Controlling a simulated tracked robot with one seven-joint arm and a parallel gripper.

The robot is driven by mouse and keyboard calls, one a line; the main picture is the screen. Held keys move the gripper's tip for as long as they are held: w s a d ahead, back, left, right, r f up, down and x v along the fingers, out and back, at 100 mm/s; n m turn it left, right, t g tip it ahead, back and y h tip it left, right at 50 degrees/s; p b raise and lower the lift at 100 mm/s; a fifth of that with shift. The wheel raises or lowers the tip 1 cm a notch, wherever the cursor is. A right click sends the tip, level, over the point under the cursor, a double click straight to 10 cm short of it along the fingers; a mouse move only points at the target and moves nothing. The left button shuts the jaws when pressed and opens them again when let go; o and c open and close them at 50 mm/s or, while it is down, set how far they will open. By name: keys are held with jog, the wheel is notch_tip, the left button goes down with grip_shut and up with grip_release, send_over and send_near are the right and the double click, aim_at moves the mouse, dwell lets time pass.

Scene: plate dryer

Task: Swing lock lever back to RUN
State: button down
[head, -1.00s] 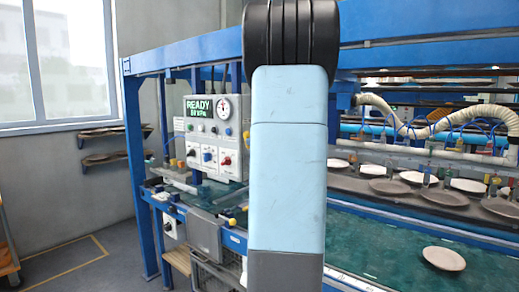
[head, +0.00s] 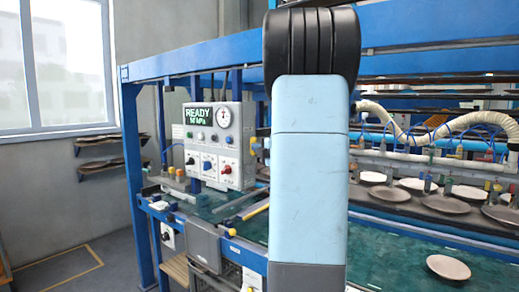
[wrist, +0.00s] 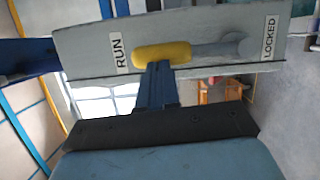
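In the wrist view a grey plate (wrist: 90,42) carries a RUN label (wrist: 119,53) at its left and a LOCKED label (wrist: 269,38) at its right. The lock lever's yellow grip (wrist: 160,54) lies beside RUN. Its grey arm (wrist: 205,49) runs right to a round grey end near LOCKED. My gripper (wrist: 158,72) shows as a dark blue finger shape just below the yellow grip, its tip at or against it. I cannot tell whether it touches, or how far its fingers are apart. In the head view my arm hides the gripper.
A control panel (head: 214,146) with a READY display and knobs stands left of my arm. Blue frame posts (head: 138,185) surround the dryer. Plates (head: 448,267) lie on the green belt and the rack at right. Open floor (head: 95,275) shows at lower left.

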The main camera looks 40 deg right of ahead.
jog(key=shift+w+a, duration=0.15)
jog(key=shift+a, duration=0.2)
jog(key=s+a, duration=0.2)
jog(key=s, duration=1.1)
jog(key=shift+a, duration=0.35)
jog(key=shift+a, duration=0.1)
